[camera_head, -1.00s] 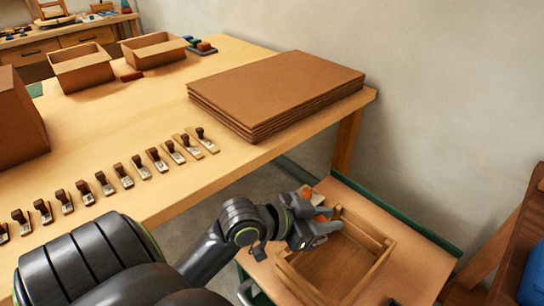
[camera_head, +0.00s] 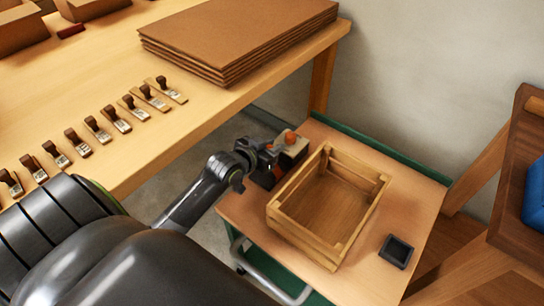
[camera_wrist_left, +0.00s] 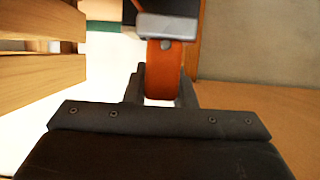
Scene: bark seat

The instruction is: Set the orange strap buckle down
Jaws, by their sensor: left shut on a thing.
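The orange strap buckle (camera_wrist_left: 163,72) is an orange strap with a grey metal part (camera_wrist_left: 168,25), between the fingers in the left wrist view. I cannot tell whether the buckle touches the cart top. My right gripper is not in view.
A small dark tray (camera_head: 396,251) lies right of the crate. The workbench (camera_head: 150,140) with stamps and stacked cardboard (camera_head: 240,35) is at the left. The cart top's right side is mostly clear.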

